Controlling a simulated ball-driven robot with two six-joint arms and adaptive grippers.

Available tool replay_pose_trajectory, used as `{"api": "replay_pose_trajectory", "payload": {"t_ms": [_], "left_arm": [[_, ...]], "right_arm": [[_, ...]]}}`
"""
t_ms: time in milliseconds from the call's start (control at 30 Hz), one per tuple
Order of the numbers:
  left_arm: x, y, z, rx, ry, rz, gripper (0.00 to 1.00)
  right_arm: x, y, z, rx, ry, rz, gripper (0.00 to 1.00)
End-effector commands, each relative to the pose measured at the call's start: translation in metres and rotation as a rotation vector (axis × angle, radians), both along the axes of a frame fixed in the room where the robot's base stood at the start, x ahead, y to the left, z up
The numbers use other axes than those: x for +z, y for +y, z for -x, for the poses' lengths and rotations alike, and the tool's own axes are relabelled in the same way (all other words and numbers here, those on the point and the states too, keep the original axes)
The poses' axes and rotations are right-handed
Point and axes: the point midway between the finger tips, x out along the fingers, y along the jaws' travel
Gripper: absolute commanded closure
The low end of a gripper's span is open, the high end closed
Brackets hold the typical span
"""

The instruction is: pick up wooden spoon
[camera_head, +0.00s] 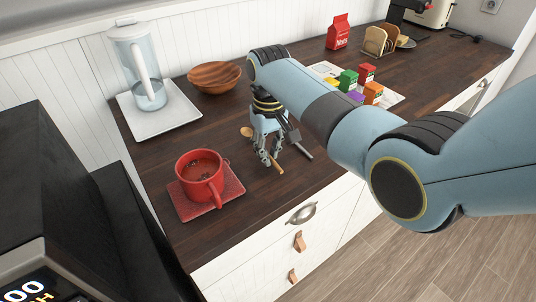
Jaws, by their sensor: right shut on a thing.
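The wooden spoon (246,131) is on the dark wooden counter, in the middle of the head view. Its small bowl shows to the left of my right gripper (270,157), and its handle end shows below the fingertips. My right gripper points down, low over the counter, and is shut on the spoon. The fingers hide the middle of the spoon, and I cannot tell whether it still touches the counter. My left gripper is not in view.
A red mug (199,177) stands on a red coaster (229,184) left of the gripper. A wooden bowl (214,78) and a pitcher (137,66) on a white tray (188,113) stand behind. Small coloured boxes (348,80) are to the right. The counter's front edge is close.

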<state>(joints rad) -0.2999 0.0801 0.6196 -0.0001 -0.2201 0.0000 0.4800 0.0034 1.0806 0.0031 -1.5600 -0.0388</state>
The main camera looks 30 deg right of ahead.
Motion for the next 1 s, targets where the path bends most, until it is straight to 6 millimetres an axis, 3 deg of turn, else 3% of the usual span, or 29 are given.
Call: {"api": "replay_pose_trajectory", "payload": {"t_ms": [133,600,800,1000], "left_arm": [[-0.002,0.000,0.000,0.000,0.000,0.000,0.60],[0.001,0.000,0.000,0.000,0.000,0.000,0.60],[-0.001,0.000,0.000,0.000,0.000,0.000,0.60],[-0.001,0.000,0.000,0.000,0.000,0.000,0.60]], "right_arm": [[0.028,0.000,0.002,0.000,-0.003,0.000,1.00],[0.077,-0.006,0.089,0.000,-0.002,0.000,1.00],[0.090,-0.007,0.110,-0.001,0.000,0.001,1.00],[0.095,-0.007,0.116,-0.001,-0.001,0.001,1.00]]}}
